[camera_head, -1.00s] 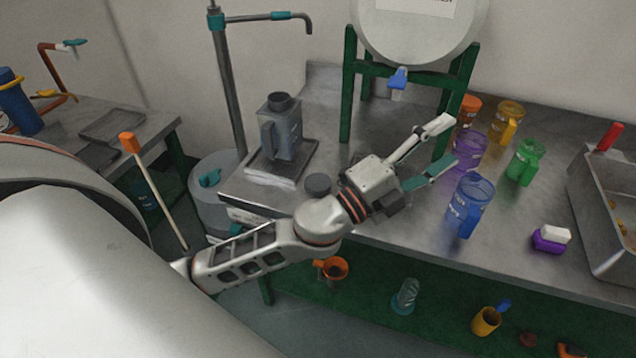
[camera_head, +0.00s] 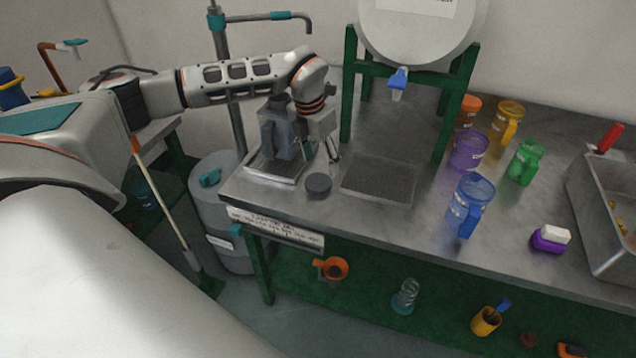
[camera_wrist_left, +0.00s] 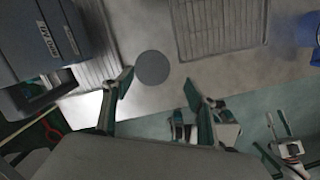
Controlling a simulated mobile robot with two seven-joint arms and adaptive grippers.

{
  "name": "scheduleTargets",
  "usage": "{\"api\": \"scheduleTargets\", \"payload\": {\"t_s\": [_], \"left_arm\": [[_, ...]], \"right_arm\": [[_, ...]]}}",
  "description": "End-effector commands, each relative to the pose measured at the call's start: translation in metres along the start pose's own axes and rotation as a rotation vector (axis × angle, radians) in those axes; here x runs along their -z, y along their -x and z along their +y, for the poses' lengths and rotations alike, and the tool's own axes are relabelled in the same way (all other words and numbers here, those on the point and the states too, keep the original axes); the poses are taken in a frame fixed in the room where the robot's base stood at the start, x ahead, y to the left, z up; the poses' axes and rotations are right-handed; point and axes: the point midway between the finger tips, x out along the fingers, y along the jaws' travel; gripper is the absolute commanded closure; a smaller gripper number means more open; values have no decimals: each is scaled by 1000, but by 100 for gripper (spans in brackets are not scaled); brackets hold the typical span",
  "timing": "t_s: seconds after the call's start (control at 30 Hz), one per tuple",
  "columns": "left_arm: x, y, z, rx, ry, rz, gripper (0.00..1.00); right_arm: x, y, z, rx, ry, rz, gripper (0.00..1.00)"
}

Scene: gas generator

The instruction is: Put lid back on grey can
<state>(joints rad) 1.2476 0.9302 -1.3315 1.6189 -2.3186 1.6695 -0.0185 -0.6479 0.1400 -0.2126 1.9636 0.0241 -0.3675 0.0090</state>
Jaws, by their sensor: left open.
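The grey can (camera_head: 282,138) stands upright on a metal drip tray at the left end of the bench in the head view. It also shows at the upper left of the left wrist view (camera_wrist_left: 62,42). The round dark grey lid (camera_head: 318,184) lies flat on the bench, right of the can and in front of it. In the left wrist view the lid (camera_wrist_left: 152,68) lies ahead, between the lines of the two fingers. My left gripper (camera_head: 334,158) points down just right of the can, above and behind the lid. Its fingers (camera_wrist_left: 158,92) are apart and empty.
A drip tray (camera_head: 378,184) is sunk in the bench right of the lid. Blue (camera_head: 468,204), purple (camera_head: 468,150), green (camera_head: 526,162) and yellow (camera_head: 508,122) jugs stand farther right. A green stand holds a big drum (camera_head: 420,30) behind. A tap pole (camera_head: 226,90) rises behind the can.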

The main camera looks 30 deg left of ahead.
Motion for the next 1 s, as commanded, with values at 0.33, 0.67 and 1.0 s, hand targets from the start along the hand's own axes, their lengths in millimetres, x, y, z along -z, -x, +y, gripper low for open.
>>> {"api": "scheduleTargets", "payload": {"t_s": [0.33, 0.67, 1.0], "left_arm": [[3, 5, 16, -38, 28, 16, 43], [4, -18, 15, -36, 26, 17, 43], [4, -22, 15, -36, 26, 16, 43]], "right_arm": [[-2, 0, 0, 1, 0, -4, 70], [-2, 0, 0, 1, 0, -4, 70], [-2, 0, 0, 1, 0, -4, 70]]}}
